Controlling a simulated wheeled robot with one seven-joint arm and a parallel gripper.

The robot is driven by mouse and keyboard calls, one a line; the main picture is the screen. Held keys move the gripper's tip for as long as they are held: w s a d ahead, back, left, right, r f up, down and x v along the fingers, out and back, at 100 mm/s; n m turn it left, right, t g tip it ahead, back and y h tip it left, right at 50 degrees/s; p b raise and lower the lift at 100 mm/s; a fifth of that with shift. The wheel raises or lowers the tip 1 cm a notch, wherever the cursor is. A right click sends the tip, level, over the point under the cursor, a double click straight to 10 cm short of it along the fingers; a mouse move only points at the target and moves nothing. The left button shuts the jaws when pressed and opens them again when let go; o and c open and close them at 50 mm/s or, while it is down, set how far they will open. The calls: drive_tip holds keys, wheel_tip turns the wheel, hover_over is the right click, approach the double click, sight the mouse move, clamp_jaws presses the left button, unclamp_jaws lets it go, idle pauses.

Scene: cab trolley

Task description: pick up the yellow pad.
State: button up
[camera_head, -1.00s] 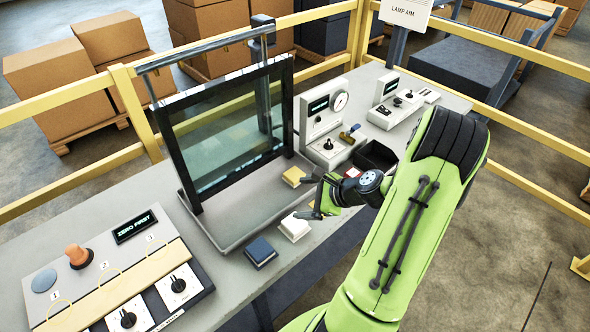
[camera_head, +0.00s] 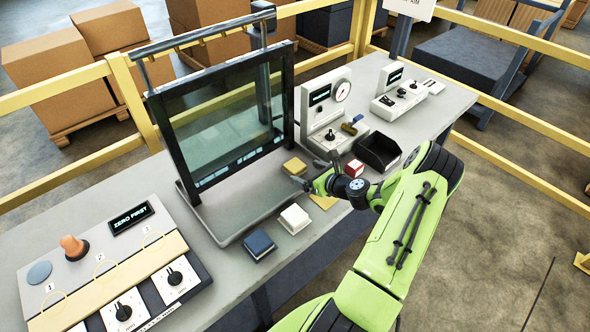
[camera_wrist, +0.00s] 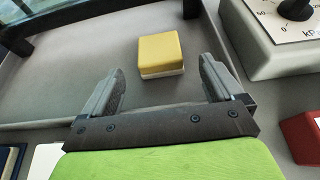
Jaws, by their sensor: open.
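The yellow pad (camera_head: 294,167) is a small block with a pale lower layer. It lies on the grey tray (camera_head: 246,207) under the framed glass panel, near the tray's right end. In the wrist view the yellow pad (camera_wrist: 160,54) sits ahead of my gripper (camera_wrist: 158,82), roughly centred between the two fingers and beyond their tips. My gripper (camera_head: 303,184) is open and empty, just in front of the pad in the head view. Its fingers are small and partly hidden by the arm there.
A white block (camera_head: 294,219) and a dark blue block (camera_head: 259,244) lie along the bench's front edge. A red block (camera_head: 354,168) and a black bin (camera_head: 379,151) are to the right. The glass panel (camera_head: 225,115) stands behind the tray, and a gauge box (camera_head: 325,110) stands beside it.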

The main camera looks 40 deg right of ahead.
sight(295, 168)
drive_tip(key=x, duration=0.2)
drive_tip(key=shift+w+f, duration=0.2)
drive_tip(key=shift+w, duration=0.1)
drive_tip(key=c, duration=1.2)
